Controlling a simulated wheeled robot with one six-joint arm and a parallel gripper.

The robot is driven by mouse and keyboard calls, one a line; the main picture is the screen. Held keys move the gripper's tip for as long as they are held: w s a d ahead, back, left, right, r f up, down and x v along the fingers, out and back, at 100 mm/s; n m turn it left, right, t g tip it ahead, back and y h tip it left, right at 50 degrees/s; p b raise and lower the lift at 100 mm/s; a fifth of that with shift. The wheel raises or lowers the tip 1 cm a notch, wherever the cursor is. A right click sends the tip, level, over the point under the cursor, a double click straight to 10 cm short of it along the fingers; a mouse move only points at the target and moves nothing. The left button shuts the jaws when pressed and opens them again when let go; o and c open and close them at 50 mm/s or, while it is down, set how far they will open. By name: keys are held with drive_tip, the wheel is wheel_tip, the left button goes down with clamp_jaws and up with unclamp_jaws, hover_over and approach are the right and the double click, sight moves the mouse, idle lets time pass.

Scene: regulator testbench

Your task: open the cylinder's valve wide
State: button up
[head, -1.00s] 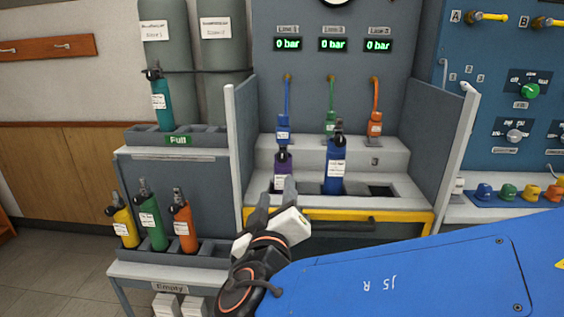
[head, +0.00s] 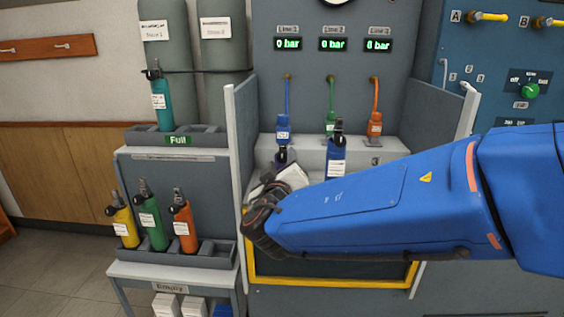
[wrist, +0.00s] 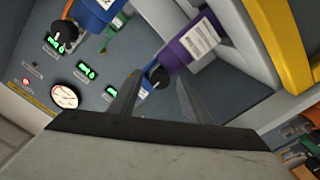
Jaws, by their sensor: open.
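A purple cylinder (wrist: 195,42) with a white label stands in the test bench; in the wrist view its black valve knob (wrist: 158,75) lies between my fingertips. My gripper (wrist: 159,77) is open around or just short of that knob; contact cannot be told. In the head view only the dark top of the purple cylinder (head: 283,155) shows above my gripper, and its body is hidden. A blue cylinder (head: 336,160) stands to its right, partly covered by my arm; its black knob also shows in the wrist view (wrist: 63,35).
Blue (head: 283,130), green (head: 331,122) and orange (head: 375,126) hose connectors hang behind the cylinders. A side panel (head: 232,165) stands close left of my gripper. Left racks hold a teal cylinder (head: 162,105), above yellow, green and orange ones (head: 184,225). Line displays (head: 333,45) sit above.

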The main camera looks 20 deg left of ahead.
drive_tip(key=shift+w+a, duration=0.15)
drive_tip(key=shift+w, duration=0.25)
drive_tip(key=c, duration=1.1)
drive_tip(key=shift+o, duration=0.2)
